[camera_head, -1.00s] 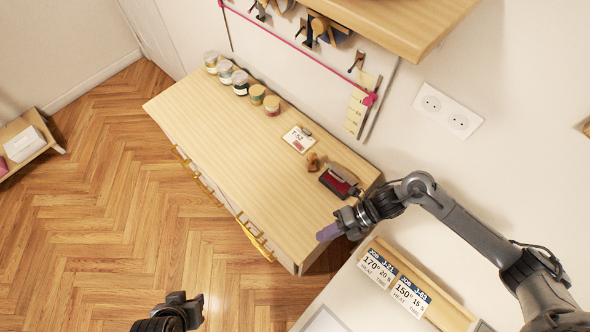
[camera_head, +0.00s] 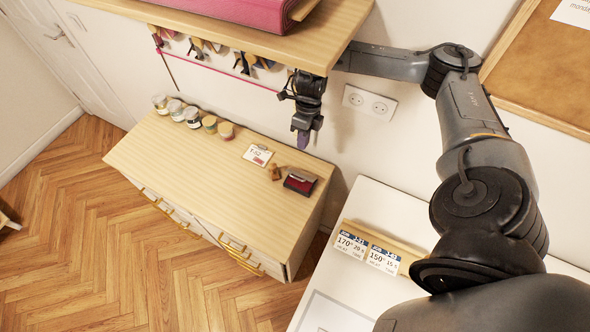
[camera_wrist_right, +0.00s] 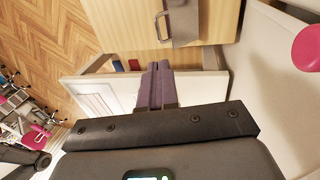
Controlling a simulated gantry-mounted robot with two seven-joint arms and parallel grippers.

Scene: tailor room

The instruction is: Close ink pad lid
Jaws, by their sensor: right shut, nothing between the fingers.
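The ink pad (camera_head: 300,181) sits near the right end of the wooden cabinet top in the head view. A dark part stands at its back and red shows in front, so its lid looks raised. My right gripper (camera_head: 302,139) hangs above and behind the ink pad, pointing down, clear of it. In the right wrist view its purple fingers (camera_wrist_right: 156,86) are together with nothing between them. A grey flat piece (camera_wrist_right: 186,22) with a metal loop shows at the top of that view; I cannot tell whether it belongs to the ink pad. My left gripper is out of view.
A small wooden stamp (camera_head: 274,172) stands left of the ink pad, beside a white card (camera_head: 257,155). Several jars (camera_head: 193,117) line the back of the cabinet top (camera_head: 190,165). A shelf (camera_head: 250,40) with hanging tools juts out above. The cabinet's front half is clear.

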